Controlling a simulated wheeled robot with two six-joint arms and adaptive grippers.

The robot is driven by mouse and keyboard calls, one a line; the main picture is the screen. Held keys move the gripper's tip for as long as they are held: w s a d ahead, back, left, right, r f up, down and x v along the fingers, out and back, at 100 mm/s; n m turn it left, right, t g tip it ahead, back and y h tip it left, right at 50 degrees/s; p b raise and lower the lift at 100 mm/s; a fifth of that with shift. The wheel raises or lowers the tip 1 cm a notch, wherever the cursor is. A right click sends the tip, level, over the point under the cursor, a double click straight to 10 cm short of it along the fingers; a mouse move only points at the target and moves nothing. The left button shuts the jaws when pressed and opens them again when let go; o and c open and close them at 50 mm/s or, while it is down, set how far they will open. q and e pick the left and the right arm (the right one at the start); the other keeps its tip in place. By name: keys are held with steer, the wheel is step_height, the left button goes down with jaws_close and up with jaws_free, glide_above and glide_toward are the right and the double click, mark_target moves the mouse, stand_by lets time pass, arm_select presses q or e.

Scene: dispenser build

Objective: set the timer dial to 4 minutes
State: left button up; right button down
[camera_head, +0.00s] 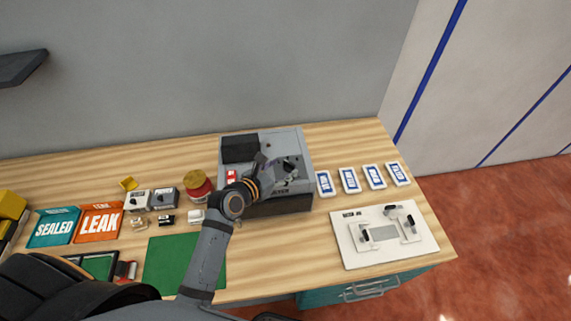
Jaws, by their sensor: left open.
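A grey machine (292,138) stands at the back middle of the wooden bench, with a dark block on its top left and a small red and white part on its front left. My left arm reaches across it from below. My left gripper (288,173) is open over the right part of the machine's face, by a dark area there. The timer dial cannot be made out clearly; the gripper and arm cover much of that face. Whether the fingers touch anything cannot be told. My right gripper does not show.
A red jar with a yellow lid (199,186) stands left of the machine. Several blue and white cards (349,180) lie to its right, and a white jig board (349,254) lies at the front right. SEALED (54,227) and LEAK (98,223) mats and a green mat (167,262) lie left.

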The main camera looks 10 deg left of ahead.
mark_target(290, 165)
arm_select(q)
steer(key=shift+x, duration=1)
steer(key=shift+d+r, duration=0.1)
steer(key=shift+w, duration=0.1)
steer(key=c, duration=1.2)
steer(key=shift+o, duration=0.2)
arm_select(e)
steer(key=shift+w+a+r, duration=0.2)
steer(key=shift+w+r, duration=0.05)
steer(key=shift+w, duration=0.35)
